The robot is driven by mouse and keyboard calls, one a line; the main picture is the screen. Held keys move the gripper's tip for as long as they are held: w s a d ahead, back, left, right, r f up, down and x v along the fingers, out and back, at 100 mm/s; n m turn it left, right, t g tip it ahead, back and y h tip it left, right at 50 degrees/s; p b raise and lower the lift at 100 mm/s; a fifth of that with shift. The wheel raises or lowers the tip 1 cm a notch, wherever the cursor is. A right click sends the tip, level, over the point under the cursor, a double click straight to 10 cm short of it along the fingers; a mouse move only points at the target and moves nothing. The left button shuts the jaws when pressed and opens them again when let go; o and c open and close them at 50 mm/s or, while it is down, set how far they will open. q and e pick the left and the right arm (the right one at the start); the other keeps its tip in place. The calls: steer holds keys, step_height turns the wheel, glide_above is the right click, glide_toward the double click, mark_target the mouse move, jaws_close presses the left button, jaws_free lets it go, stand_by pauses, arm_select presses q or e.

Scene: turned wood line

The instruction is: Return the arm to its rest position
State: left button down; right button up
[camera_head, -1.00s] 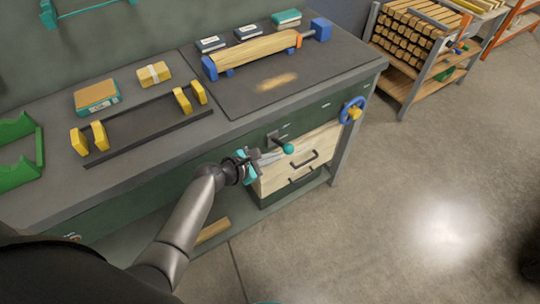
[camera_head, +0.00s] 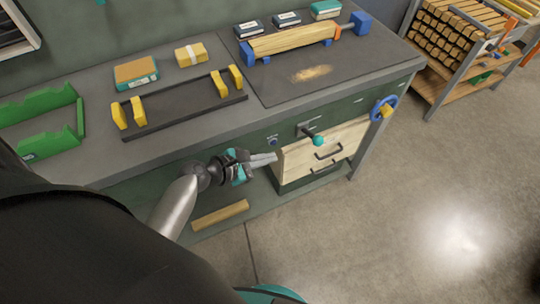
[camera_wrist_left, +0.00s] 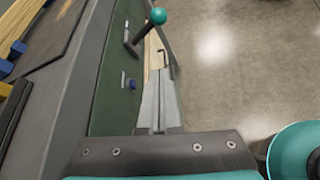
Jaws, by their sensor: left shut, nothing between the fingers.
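My left gripper (camera_head: 262,160) is in front of the bench's green front panel, left of the wooden drawers (camera_head: 322,152). Its grey fingers are together and nothing shows between them. In the left wrist view the closed fingers (camera_wrist_left: 158,104) point up the picture, with a lever with a teal ball knob (camera_wrist_left: 157,17) beyond them. The lever also shows in the head view (camera_head: 317,140), right of and above the fingertips. My left arm comes in from the lower left, partly hidden by my dark body. My right gripper is not in view.
The workbench (camera_head: 180,138) carries a green bracket (camera_head: 80,133), a black rack with yellow posts (camera_head: 188,104) and a clamped wood piece (camera_head: 292,41). A wood strip (camera_head: 220,214) lies on the low shelf. A blue handwheel (camera_head: 383,108) sticks out at right.

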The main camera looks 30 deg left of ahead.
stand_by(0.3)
arm_select(q)
steer(key=s+f+m+g+y+b, duration=0.1)
steer(key=s+f+m+g+y, duration=0.15)
steer(key=s+f+m, duration=0.65)
steer(key=s+f+m+g+y, duration=0.1)
steer(key=s+f+m+g, duration=0.4)
steer(key=f, duration=0.8)
steer(key=s+f+m+g+y, duration=0.1)
steer(key=s+f+m, duration=0.3)
steer(key=s+m, duration=0.3)
steer(key=s+f+m+g+y+b, duration=0.1)
steer(key=s+f+m, duration=0.4)
steer(key=s, duration=0.9)
steer(key=m, duration=0.3)
steer(key=shift+s+d+f+b, duration=0.15)
steer(key=shift+d+f+b, duration=0.1)
steer(key=shift+d+b, duration=0.05)
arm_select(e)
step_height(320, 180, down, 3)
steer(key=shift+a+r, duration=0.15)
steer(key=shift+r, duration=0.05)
